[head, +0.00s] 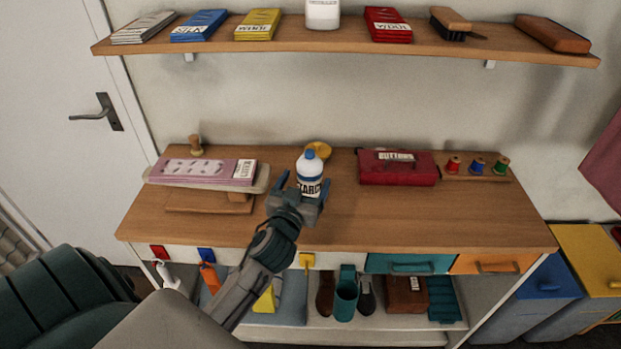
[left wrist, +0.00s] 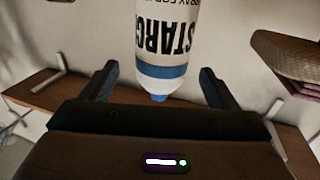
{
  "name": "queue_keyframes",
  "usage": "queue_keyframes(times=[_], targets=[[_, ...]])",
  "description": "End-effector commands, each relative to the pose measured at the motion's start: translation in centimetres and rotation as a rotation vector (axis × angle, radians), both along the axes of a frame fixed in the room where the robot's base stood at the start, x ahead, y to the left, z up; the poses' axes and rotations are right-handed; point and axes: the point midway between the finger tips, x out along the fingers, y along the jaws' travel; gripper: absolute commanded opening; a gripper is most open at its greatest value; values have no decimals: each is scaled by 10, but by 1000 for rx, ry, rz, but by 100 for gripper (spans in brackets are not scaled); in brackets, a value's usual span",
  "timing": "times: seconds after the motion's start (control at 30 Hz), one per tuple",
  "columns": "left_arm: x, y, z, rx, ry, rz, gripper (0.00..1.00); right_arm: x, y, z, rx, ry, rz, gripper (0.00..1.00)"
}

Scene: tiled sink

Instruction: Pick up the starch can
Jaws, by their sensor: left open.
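The starch can (head: 309,168) stands upright on the wooden worktop in the head view. It is white with a blue cap and dark lettering. My left gripper (head: 301,192) is open at the can, with one finger to each side of it. In the left wrist view the can (left wrist: 167,45) appears upside down between the two spread fingers of the gripper (left wrist: 158,88). I see a gap on the left finger's side; the right finger is closer to the can. My right gripper is not in view.
The worktop (head: 430,220) is clear to the right front. A red box (head: 398,167) and thread spools (head: 476,166) stand to the right. A yellow round thing (head: 320,149) sits behind the can. A shelf (head: 340,38) runs above.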

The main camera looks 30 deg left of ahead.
Motion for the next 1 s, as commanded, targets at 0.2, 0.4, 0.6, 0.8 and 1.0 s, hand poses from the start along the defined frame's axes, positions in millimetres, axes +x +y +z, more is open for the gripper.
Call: queue_keyframes(times=[0.2,0.4,0.6,0.8,1.0], targets=[[17,5,3,1,-1,0,82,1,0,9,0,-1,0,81],[42,15,10,0,0,0,82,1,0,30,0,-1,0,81],[62,21,6,1,0,-1,82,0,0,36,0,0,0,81],[63,21,4,0,0,-1,82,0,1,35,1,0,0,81],[63,21,5,0,0,-1,52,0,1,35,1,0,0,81]])
